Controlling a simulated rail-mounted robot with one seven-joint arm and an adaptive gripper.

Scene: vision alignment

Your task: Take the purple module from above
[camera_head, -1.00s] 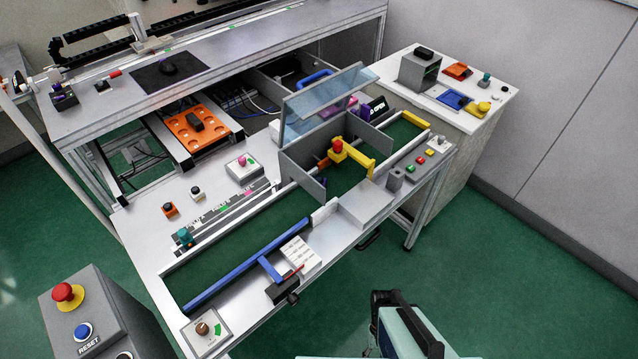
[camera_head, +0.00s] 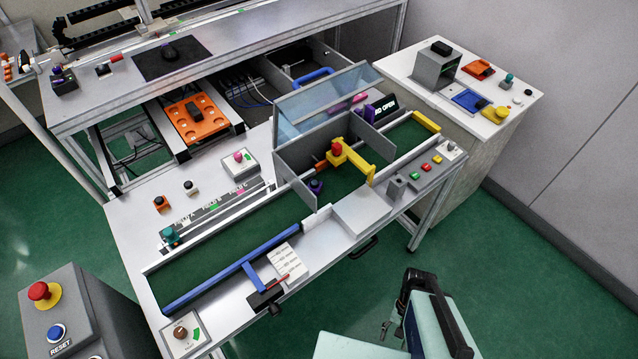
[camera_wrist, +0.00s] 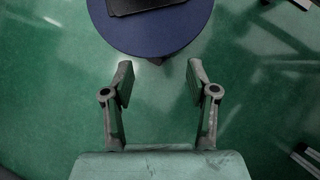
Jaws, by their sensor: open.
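A small purple module (camera_head: 316,185) with a dark top sits low inside the grey-walled station on the green conveyor strip, beside a yellow bracket with a red knob (camera_head: 337,148). The grey wall partly surrounds it. Another purple part (camera_head: 369,111) stands behind, next to a dark display reading "OPEN". A tilted clear blue cover (camera_head: 325,100) stands raised above the station. My gripper (camera_wrist: 160,85) is open and empty in the wrist view, pointing over the green floor and a dark blue round disc (camera_wrist: 155,40). It is far from the module; neither purple part shows in the wrist view.
A grey control box with a red button (camera_head: 39,291) stands at lower left. A white side table (camera_head: 520,95) with several small items is at upper right.

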